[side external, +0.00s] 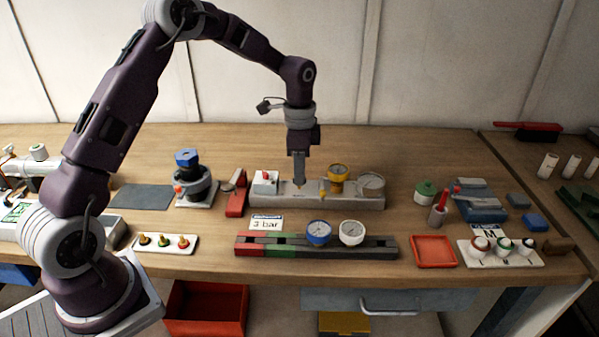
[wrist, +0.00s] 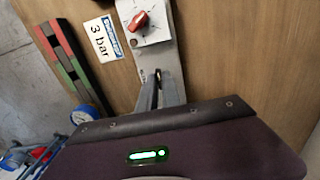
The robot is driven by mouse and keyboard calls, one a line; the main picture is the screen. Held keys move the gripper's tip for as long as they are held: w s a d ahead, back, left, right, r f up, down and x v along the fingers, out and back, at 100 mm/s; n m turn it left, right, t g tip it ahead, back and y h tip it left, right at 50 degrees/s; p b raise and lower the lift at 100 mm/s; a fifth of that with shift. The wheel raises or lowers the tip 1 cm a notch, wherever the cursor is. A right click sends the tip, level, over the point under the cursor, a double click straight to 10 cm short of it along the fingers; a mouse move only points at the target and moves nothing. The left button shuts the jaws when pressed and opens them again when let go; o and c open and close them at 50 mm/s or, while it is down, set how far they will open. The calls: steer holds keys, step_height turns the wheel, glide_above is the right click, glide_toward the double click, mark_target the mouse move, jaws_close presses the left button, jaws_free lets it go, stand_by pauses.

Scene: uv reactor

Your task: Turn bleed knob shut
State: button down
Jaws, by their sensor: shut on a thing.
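The wrist view shows the fingertips (wrist: 158,80) together over the grey block. A red pointer knob (wrist: 139,20) on a white dial plate (wrist: 152,33) stands a little beyond the fingers, apart from them. In the side view this red knob (side external: 266,175) is left of my gripper.
A "3 bar" card (side external: 266,222) and a rail (side external: 370,250) with blue (side external: 319,232) and white (side external: 352,232) gauges lie in front. A red block (side external: 235,203) stands left.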

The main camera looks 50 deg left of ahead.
stand_by(0.4)
steer(key=c, duration=1.5)
jaws_free()
steer(key=shift+c, duration=0.2)
step_height(320, 180, up, 7)
steer(key=shift+r, duration=0.1)
steer(key=s+d+r+n+t+y, duration=0.1)
steer(key=s+d+r+n+t, duration=0.3)
steer(key=s+r, duration=0.95)
steer(key=s+d+f+n, duration=0.1)
steer(key=s+d+n, duration=0.1)
steer(key=s, duration=0.6)
steer(key=s+d+f+n+t+h, duration=0.1)
steer(key=s+d+f+n, duration=0.1)
steer(key=s, duration=0.7)
steer(key=shift+s+f+n+t, duration=0.15)
steer(key=shift+s+n+t, duration=0.15)
steer(key=shift+n, duration=0.2)
